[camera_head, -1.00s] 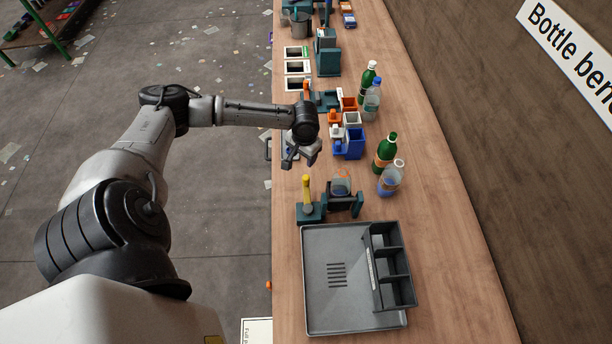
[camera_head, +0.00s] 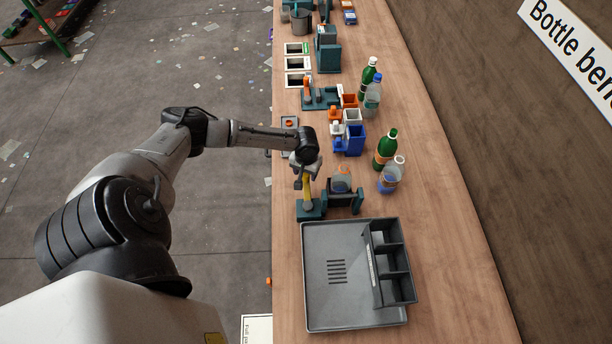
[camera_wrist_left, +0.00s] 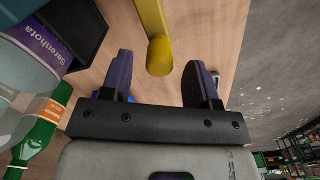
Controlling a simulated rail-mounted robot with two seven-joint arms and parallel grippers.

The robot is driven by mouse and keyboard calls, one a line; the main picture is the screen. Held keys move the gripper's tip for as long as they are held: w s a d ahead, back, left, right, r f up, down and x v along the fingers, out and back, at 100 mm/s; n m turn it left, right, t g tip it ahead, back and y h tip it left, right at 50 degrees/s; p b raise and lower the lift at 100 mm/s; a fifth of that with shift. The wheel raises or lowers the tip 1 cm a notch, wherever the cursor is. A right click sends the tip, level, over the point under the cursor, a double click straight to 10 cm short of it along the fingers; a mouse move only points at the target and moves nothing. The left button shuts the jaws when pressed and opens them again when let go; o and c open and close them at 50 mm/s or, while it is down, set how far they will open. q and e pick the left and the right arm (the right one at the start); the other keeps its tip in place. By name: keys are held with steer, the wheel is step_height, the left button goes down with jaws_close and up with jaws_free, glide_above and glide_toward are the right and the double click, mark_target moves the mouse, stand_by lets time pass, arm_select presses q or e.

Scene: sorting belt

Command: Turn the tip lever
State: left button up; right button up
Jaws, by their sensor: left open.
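The tip lever (camera_head: 307,192) is a yellow bar standing up from a teal base (camera_head: 310,210) on the bench. In the left wrist view the yellow lever (camera_wrist_left: 158,50) has its rounded end between and just beyond my two fingers. My left gripper (camera_head: 305,184) is at the upper end of the lever and is open. In the wrist view its two dark fingers (camera_wrist_left: 155,80) stand apart, with a gap on both sides of the lever. A teal cradle (camera_head: 343,199) holding a clear bottle (camera_head: 341,183) stands right of the lever. My right gripper does not show.
A grey tray (camera_head: 316,290) with a dark divided rack (camera_head: 379,235) lies in front. Green bottles (camera_head: 385,150) and a clear bottle (camera_head: 391,176) stand to the right. Small coloured bins (camera_head: 354,142) are behind. Bare bench lies along the right.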

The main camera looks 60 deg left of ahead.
mark_target(307, 191)
arm_select(q)
steer(key=shift+f, duration=1.5)
jaws_close()
